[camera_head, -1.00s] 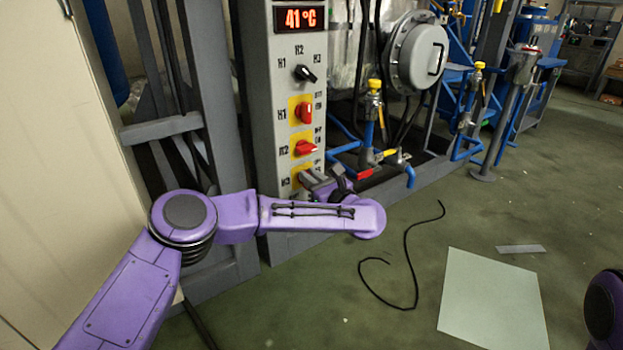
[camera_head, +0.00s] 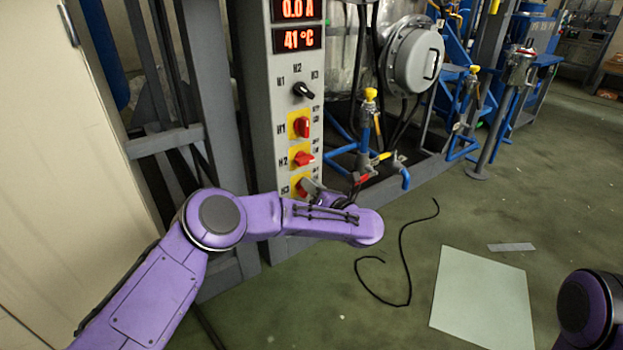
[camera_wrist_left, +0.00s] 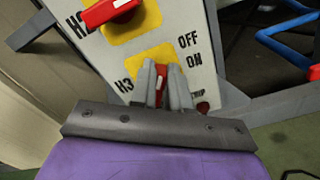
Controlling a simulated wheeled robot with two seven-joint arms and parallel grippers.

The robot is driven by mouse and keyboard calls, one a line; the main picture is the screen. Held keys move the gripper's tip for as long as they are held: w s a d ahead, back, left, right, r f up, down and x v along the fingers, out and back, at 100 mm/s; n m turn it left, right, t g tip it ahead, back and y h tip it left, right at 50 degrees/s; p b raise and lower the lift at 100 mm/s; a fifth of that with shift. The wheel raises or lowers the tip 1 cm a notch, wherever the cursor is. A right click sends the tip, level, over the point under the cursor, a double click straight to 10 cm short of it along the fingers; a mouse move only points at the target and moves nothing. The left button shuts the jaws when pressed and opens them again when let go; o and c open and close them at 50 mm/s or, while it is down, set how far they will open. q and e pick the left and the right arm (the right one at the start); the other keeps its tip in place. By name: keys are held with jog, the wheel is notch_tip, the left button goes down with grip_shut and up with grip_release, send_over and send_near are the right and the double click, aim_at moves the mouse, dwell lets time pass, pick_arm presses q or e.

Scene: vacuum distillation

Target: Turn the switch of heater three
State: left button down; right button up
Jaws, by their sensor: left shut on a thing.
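The heater three switch is the lowest on the grey control panel (camera_head: 262,150), on a yellow plate (camera_wrist_left: 124,67) marked H3. In the left wrist view its red handle (camera_wrist_left: 160,76) sits between the two grey fingers of my left gripper (camera_wrist_left: 166,78), which is shut on it. OFF and ON labels stand to its right. In the head view my left gripper (camera_head: 308,189) reaches the panel from the right and hides most of this switch. My right gripper is out of view.
Above are the red H2 switch (camera_head: 304,158), the red H1 switch (camera_head: 302,126) and a black selector knob (camera_head: 303,90). The display (camera_head: 297,39) reads 41 °C. Blue pipes with valves (camera_head: 370,135) stand right of the panel. A cable (camera_head: 402,260) lies on open floor.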

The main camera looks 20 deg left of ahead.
pick_arm(q)
jog(key=m+p, duration=0.1)
jog(key=m, duration=0.2)
jog(key=f+m+p, duration=0.1)
jog(key=m, duration=0.3)
jog(key=m+p, duration=0.2)
jog(key=m, duration=0.2)
jog(key=shift+w+d+f, duration=0.2)
jog(key=shift+w+f, duration=0.05)
jog(key=shift+f, duration=0.05)
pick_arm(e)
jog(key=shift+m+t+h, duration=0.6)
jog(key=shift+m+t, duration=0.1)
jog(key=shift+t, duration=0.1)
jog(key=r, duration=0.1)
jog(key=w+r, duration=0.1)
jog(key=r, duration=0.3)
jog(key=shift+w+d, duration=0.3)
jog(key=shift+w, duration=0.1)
pick_arm(q)
jog(key=c, duration=1.1)
grip_release()
